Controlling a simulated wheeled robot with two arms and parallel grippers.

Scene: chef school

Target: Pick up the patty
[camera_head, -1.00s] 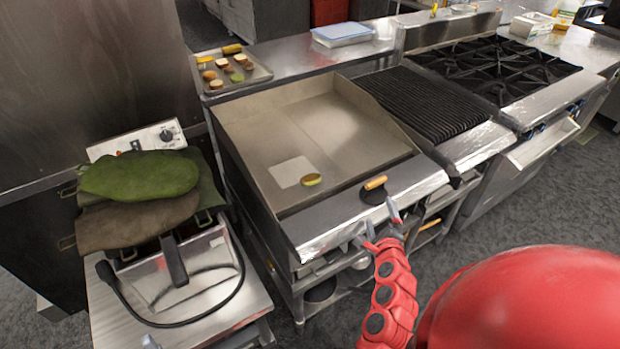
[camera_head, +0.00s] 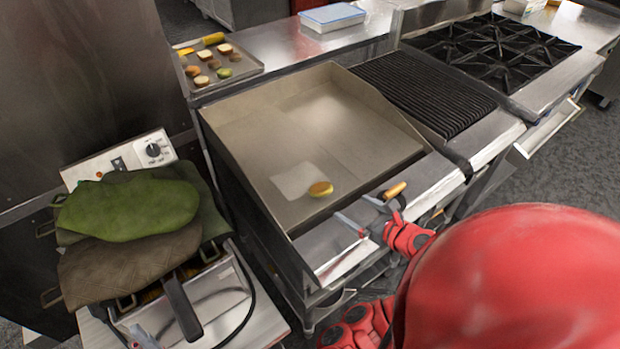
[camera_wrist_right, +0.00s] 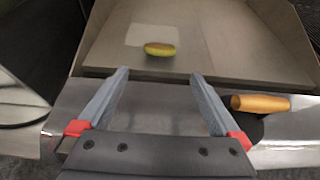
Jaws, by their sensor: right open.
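In the head view a small patty (camera_head: 320,188), yellowish-brown on top with a green edge, lies on the flat griddle (camera_head: 300,135) near its front. It also shows in the right wrist view (camera_wrist_right: 160,49), beyond the fingertips and roughly centred between them. My right gripper (camera_head: 358,212) is open and empty over the griddle's front metal ledge, short of the patty and not touching it. In the right wrist view its two grey fingers (camera_wrist_right: 158,75) stand wide apart.
A wooden-handled tool (camera_head: 394,190) lies on the front ledge, close to the right gripper. A tray (camera_head: 250,68) with several food pieces stands behind the griddle. A ribbed grill (camera_head: 425,95) is to the right, a fryer with green and brown mitts (camera_head: 130,210) to the left.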

